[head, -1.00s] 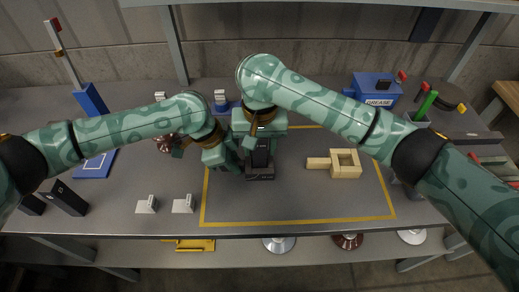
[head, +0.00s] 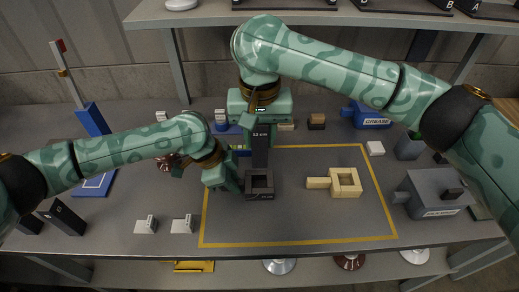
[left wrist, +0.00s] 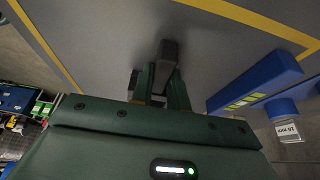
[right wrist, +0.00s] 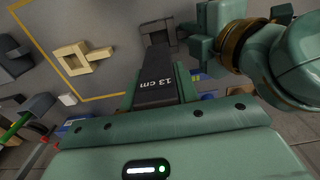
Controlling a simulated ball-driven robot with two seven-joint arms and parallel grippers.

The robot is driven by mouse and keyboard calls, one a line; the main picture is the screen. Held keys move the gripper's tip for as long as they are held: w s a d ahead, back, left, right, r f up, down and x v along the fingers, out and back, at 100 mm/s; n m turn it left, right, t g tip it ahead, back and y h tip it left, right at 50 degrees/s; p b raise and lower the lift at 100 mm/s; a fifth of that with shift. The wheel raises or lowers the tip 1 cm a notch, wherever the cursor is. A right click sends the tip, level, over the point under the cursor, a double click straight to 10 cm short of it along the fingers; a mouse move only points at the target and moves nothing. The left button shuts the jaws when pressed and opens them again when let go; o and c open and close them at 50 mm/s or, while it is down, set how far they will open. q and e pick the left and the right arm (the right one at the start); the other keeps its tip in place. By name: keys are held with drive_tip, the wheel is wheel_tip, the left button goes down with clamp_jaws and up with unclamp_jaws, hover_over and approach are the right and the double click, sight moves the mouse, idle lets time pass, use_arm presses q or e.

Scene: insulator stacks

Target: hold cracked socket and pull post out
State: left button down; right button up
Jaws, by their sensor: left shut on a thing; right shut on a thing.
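The dark grey socket (head: 260,194) sits on the mat inside the yellow outline, with its square opening facing up. My left gripper (head: 239,183) is shut on its left side. The socket also shows between the fingers in the left wrist view (left wrist: 167,55). My right gripper (head: 260,124) is shut on the black post (head: 260,150), marked 13 cm, and holds it upright above and behind the socket. The post also shows in the right wrist view (right wrist: 155,75). The opening looks empty; the post's lower end overlaps the back rim in the head view. Any crack is too small to see.
A pale wooden socket piece (head: 345,183) lies to the right on the mat. A grey box (head: 434,194) stands farther right, and a blue grease box (head: 370,116) at the back. Two small white blocks (head: 182,225) lie front left. The front of the mat is clear.

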use_arm(q)
drive_tip(key=c, duration=1.3)
unclamp_jaws()
drive_tip(key=shift+v, duration=5.95)
